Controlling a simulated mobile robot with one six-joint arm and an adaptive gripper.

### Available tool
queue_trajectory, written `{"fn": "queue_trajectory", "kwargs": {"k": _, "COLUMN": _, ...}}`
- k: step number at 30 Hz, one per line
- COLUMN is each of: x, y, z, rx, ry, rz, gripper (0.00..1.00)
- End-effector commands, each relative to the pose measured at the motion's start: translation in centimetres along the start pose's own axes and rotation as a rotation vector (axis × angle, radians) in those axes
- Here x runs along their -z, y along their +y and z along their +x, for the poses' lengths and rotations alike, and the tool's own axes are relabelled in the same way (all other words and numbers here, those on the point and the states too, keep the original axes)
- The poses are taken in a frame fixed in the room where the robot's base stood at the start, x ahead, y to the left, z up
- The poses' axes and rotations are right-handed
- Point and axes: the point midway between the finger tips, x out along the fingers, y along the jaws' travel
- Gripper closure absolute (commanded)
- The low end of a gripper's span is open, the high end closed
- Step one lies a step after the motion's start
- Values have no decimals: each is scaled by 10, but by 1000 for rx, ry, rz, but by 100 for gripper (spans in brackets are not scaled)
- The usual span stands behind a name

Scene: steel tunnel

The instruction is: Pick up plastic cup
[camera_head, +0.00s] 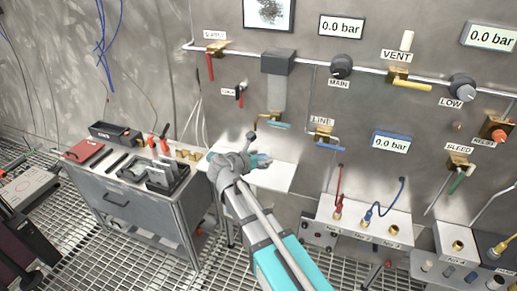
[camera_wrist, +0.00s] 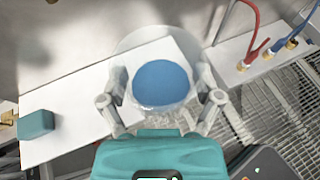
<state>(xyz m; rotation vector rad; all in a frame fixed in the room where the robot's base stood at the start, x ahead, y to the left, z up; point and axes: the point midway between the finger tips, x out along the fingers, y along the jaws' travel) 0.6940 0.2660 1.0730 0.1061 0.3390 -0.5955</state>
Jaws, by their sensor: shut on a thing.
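A clear plastic cup (camera_wrist: 178,103) with a round blue area inside its rim or base shows in the middle of the wrist view. My gripper (camera_wrist: 161,92) is shut on it, with one finger on each side of the cup. In the head view my gripper (camera_head: 258,161) is over the white shelf (camera_head: 273,177) by the wall. The cup is hard to make out there. I cannot tell whether the cup touches the shelf.
A teal block (camera_wrist: 37,124) is at the left of the shelf in the wrist view. A grey workbench (camera_head: 125,205) with tools and trays stands at left. Valves, pipes and gauges line the wall. A panel (camera_head: 362,222) with red and blue hoses is right of the shelf.

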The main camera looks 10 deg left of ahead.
Motion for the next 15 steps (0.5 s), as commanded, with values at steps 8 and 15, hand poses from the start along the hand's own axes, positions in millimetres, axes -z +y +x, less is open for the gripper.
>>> {"fn": "queue_trajectory", "kwargs": {"k": 8, "x": -9, "y": -30, "z": -25, "rx": 0, "ry": 0, "rz": -1, "gripper": 71}}
{"fn": "queue_trajectory", "kwargs": {"k": 15, "x": -10, "y": -35, "z": -30, "rx": 0, "ry": 0, "rz": 0, "gripper": 71}}
